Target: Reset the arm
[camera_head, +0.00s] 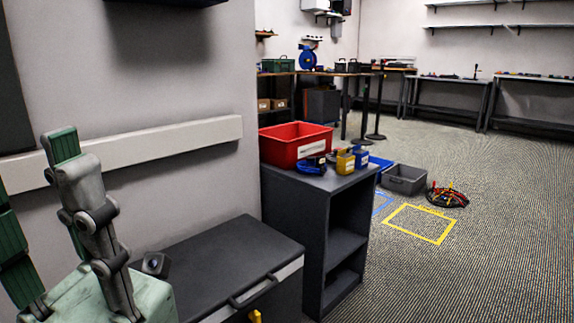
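My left gripper (85,205) stands large in the lower left corner, with grey links and green parts, its visible finger pointing up. My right gripper is out of view.
A dark open cabinet (300,215) bears a red bin (292,144), a blue coil (311,166) and small yellow-and-blue items (346,160). On the floor are a grey bin (404,180), a cable bundle (447,198) and a yellow square outline (420,207). The right floor is clear.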

